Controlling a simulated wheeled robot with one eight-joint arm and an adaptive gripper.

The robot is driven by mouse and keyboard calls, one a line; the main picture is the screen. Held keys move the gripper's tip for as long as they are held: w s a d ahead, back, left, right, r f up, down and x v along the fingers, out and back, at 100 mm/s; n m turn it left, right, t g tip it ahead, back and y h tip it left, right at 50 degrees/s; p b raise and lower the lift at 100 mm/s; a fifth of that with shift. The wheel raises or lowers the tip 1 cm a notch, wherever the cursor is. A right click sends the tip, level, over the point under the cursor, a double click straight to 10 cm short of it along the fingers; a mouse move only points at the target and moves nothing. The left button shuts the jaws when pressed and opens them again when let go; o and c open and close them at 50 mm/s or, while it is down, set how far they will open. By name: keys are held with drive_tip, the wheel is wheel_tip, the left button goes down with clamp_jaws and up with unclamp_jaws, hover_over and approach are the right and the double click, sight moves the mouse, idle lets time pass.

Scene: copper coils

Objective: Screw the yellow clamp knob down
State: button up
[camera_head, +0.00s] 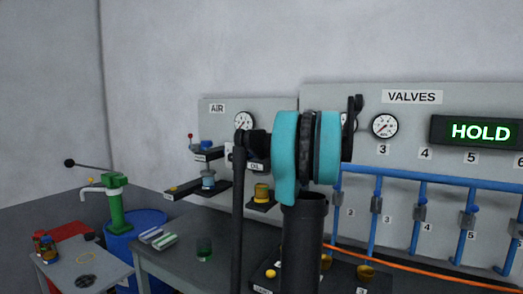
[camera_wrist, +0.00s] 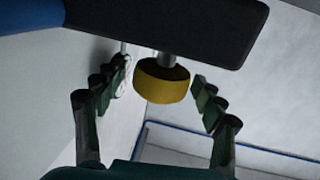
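The yellow clamp knob (camera_wrist: 162,82) is a short round cylinder on a grey metal stem. It shows in the wrist view against the underside of a dark plate (camera_wrist: 180,25). My gripper (camera_wrist: 159,84) is open, with one finger to the left of the knob and one to the right. A gap shows between each finger and the knob, so neither seems to touch it. In the head view my arm fills the middle and hides what is behind it. I cannot make out the gripper or the knob there.
A grey panel with small shelves, gauges and blue pipes (camera_head: 421,208) stands behind my arm. A lit sign (camera_head: 480,132) reads HOLD. A dark bench (camera_head: 190,240) and a small table with jars (camera_head: 45,246) are at left, with a green pump (camera_head: 115,205) on a blue barrel.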

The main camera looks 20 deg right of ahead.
drive_tip(key=c, duration=1.1)
drive_tip(key=shift+c, duration=0.2)
